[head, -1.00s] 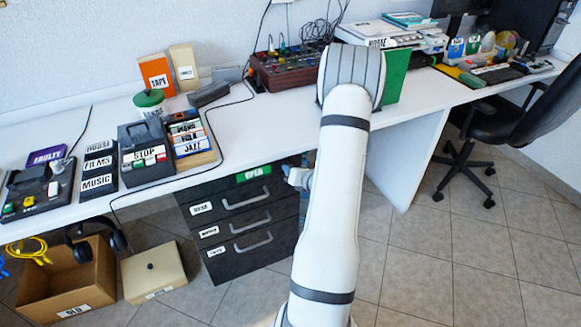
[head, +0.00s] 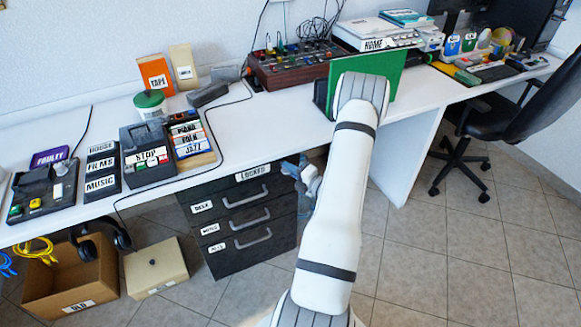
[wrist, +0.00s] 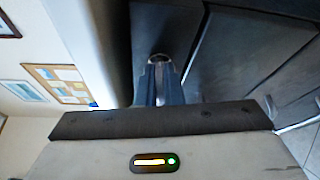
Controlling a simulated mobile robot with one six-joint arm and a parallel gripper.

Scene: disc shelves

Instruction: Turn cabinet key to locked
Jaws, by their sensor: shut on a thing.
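The dark drawer cabinet (head: 232,227) stands under the white desk. The label at its top front (head: 253,172) is white and reads "LOCKED". My gripper (head: 300,172) is at the cabinet's upper right side, partly hidden by my arm. In the wrist view my gripper (wrist: 159,72) is shut with its fingertips at a round lock (wrist: 159,57) on the dark cabinet face. The key is between the fingers and mostly hidden by them.
The desk edge (wrist: 78,50) runs close beside my gripper. An open cardboard box (head: 70,285) and a beige box (head: 155,268) stand on the floor left of the cabinet. A black office chair (head: 505,125) stands at the right. The tiled floor between is clear.

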